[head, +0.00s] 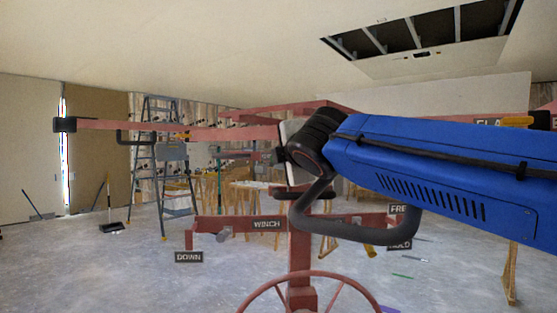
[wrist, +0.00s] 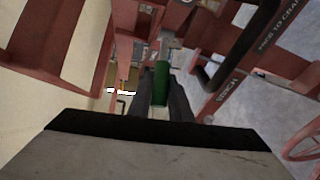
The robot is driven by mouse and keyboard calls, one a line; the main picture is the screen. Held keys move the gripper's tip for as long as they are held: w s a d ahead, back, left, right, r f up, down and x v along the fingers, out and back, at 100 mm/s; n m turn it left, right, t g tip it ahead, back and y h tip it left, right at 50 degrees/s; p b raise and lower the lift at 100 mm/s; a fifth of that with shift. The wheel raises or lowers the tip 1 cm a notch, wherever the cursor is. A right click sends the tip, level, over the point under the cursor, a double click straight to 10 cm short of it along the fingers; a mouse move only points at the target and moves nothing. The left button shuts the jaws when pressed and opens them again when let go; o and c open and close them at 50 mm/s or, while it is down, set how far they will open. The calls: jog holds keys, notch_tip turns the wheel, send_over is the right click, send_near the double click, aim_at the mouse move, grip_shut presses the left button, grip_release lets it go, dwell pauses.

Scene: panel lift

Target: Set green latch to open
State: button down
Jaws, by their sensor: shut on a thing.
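The green latch (wrist: 161,72) shows in the wrist view as a small green bar or handle by the red frame of the panel lift (wrist: 122,40). My gripper (wrist: 162,92) has one dark finger on each side of the green piece and is shut on it. The fingers hide part of the latch, and I cannot tell from its angle whether it is set open. In the head view my blue arm reaches to the red lift (head: 299,245); the latch and fingertips are hidden there.
The lift's red bar (head: 150,128) extends left. Below are the WINCH sign (head: 267,225), DOWN sign (head: 189,257) and a red handwheel (head: 310,276). A stepladder (head: 143,190) and broom (head: 110,226) stand behind left. The ceiling has a dark opening (head: 425,32). The floor at left is mostly clear.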

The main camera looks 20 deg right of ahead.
jog(key=shift+s+d+n+y, duration=0.2)
jog(key=shift+n+y, duration=0.2)
jog(key=shift+y, duration=0.2)
dwell(0.4)
jog(key=c, duration=1.6)
grip_release()
jog(key=shift+c, duration=0.2)
jog(key=shift+w+a+m+h, duration=0.2)
jog(key=shift+a+m+h, duration=0.1)
jog(key=shift+h, duration=0.1)
